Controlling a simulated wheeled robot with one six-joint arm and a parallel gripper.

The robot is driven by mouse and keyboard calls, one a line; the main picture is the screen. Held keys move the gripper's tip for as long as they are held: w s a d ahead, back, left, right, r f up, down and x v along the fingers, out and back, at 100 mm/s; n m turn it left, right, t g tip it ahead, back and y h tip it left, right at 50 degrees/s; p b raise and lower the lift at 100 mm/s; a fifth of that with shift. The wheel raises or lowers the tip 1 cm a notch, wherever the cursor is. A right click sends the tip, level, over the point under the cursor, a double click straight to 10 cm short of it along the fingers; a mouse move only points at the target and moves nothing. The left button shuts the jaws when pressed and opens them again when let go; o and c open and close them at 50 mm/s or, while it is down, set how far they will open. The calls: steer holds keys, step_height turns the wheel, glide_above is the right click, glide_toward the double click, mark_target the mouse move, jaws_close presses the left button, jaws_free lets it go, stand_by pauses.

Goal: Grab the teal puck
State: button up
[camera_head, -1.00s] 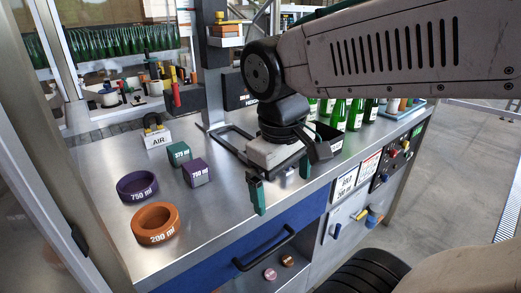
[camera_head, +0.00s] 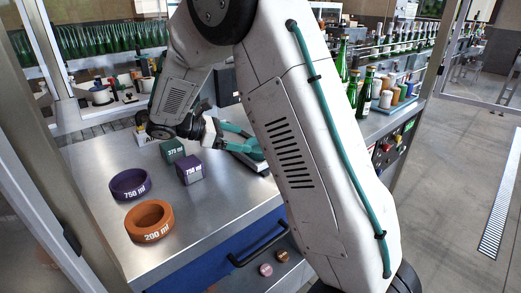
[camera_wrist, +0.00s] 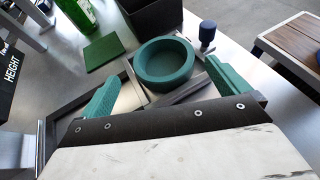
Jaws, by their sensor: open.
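The teal puck (camera_wrist: 165,64) shows in the wrist view as a round, dished ring just ahead of my gripper (camera_wrist: 163,74). My gripper is open, with one teal finger to the left of the puck and one to the right. I cannot tell whether either finger touches it. In the head view my gripper (camera_head: 240,141) reaches to the right over the metal worktop (camera_head: 98,178), and the puck is hidden behind my arm.
A green square plate (camera_wrist: 103,52), a green bottle (camera_wrist: 78,14), a black box (camera_wrist: 152,14) and a blue-knobbed post (camera_wrist: 207,36) surround the puck. An orange ring (camera_head: 150,222), purple ring (camera_head: 130,184), teal cube (camera_head: 172,151) and purple cube (camera_head: 190,169) stand left.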

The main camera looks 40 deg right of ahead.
mark_target(260, 150)
steer(key=x, duration=0.7)
steer(key=shift+s+d+f, duration=0.1)
steer(key=shift+s+d, duration=0.15)
steer(key=shift+d, duration=0.1)
steer(key=c, duration=0.8)
